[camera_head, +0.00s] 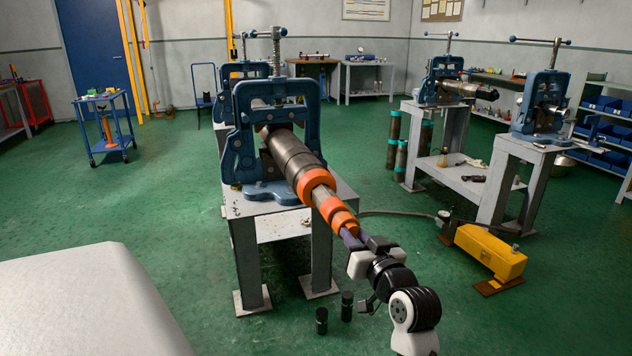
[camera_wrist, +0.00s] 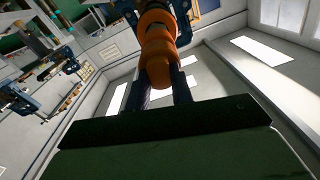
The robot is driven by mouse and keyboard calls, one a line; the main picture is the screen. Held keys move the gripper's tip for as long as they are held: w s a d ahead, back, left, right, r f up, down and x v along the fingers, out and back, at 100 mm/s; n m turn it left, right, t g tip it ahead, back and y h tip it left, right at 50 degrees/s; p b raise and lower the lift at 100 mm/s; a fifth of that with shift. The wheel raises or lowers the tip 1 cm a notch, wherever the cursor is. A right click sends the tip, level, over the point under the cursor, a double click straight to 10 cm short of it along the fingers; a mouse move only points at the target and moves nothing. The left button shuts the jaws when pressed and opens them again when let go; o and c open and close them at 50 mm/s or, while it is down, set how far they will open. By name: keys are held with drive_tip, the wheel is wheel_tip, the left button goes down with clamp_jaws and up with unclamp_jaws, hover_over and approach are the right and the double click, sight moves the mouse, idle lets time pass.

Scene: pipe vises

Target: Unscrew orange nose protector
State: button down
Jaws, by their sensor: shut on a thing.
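The orange nose protector (camera_head: 338,213) is at the near end of a long dark cylindrical tool (camera_head: 291,152), which a blue pipe vise (camera_head: 240,130) clamps on a grey metal table. A grey shaft section shows between it and another orange collar (camera_head: 315,182). My gripper (camera_head: 350,234) is at the protector's near end, in line with the tool, and shut on it. In the wrist view, the fingers (camera_wrist: 161,92) lie on both sides of the orange protector (camera_wrist: 160,60). The fingertips' exact contact is partly hidden.
Two small black cylinders (camera_head: 322,320) stand on the floor below my gripper. A yellow pump (camera_head: 490,252) with a hose lies to the right. More blue vises (camera_head: 545,100) stand on tables at the right. A white surface (camera_head: 90,305) fills the lower left. Green floor is open at left.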

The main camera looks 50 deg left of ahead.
drive_tip(key=shift+s+a+f+n+b, duration=0.1)
drive_tip(key=shift+s+n+b, duration=0.05)
drive_tip(key=shift+n+b, duration=1.05)
drive_tip(key=shift+s+a+f+n+b, duration=0.1)
drive_tip(key=shift+n+b, duration=0.75)
drive_tip(key=shift+n, duration=0.65)
drive_tip(key=c, duration=1.3)
unclamp_jaws()
drive_tip(key=shift+w, duration=0.1)
drive_tip(key=shift+d+r, duration=0.1)
drive_tip(key=shift+v, duration=1.1)
